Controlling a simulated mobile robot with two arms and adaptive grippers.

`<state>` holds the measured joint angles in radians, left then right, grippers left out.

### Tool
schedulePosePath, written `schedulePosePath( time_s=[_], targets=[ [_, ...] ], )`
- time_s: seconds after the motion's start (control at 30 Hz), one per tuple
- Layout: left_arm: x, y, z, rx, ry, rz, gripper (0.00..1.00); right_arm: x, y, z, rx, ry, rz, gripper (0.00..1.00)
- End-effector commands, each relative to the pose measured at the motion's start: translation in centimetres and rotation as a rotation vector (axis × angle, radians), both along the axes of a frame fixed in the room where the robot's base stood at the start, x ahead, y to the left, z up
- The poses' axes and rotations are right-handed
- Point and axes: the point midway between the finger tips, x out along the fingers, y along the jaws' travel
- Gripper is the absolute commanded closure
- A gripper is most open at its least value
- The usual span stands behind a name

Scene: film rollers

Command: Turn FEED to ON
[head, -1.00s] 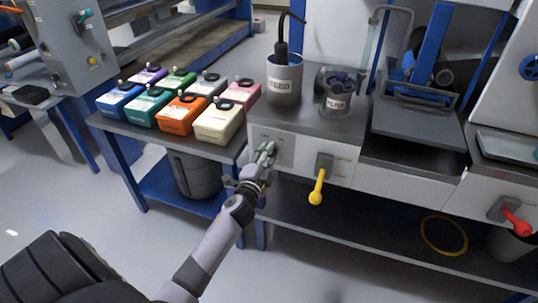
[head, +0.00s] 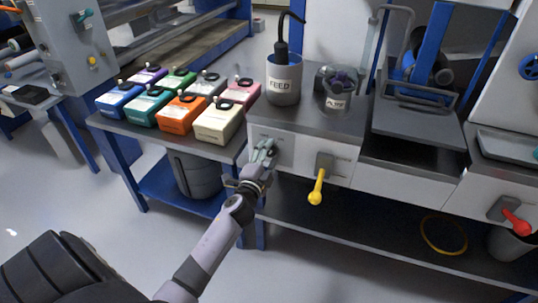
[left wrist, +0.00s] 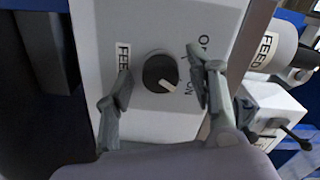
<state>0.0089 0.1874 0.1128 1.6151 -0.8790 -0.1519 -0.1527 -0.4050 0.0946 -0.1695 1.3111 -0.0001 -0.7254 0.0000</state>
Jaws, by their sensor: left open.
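The FEED knob (left wrist: 160,72) is round and black on a pale panel (left wrist: 146,20) in the left wrist view. Its white pointer aims down and to the right in that picture. A FEED label (left wrist: 123,57) is left of it; an ON mark (left wrist: 188,88) and a partly hidden mark starting with O are to the right. My left gripper (left wrist: 161,84) is open, with one finger on each side of the knob; I cannot tell whether they touch it. In the head view my left gripper (head: 263,152) is at the bench front and hides the knob. My right gripper is out of view.
A yellow lever (head: 317,188) hangs just right of my left gripper. A can labelled FEED (head: 283,82) and a clear jar (head: 337,92) stand on the bench above. Several coloured boxes, one cream (head: 219,122), are at left. A red lever (head: 515,222) is far right.

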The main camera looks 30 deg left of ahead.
Motion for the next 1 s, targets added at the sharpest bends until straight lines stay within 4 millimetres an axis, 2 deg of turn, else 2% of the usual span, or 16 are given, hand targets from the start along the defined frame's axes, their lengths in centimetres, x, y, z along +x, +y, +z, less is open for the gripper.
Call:
schedulePosePath(
  time_s=[0.2, 0.33, 0.7, 0.83, 1.0],
  targets=[
    [-0.1, 0.0, 0.0, -0.001, -0.001, 0.000, 0.49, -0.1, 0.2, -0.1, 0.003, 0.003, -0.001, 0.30],
    [-1.1, -0.3, -0.1, -0.001, 0.001, 0.001, 0.49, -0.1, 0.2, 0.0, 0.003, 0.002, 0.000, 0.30],
    [-8.4, -2.0, -0.1, -0.003, 0.002, 0.001, 0.49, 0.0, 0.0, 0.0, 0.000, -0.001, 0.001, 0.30],
    [-10.3, -2.5, -0.1, -0.003, 0.001, 0.000, 0.49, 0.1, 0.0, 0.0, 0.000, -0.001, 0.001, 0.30],
    [-11.5, -2.7, 0.0, -0.001, 0.000, 0.001, 0.49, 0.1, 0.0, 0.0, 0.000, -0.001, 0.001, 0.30]
  ],
)
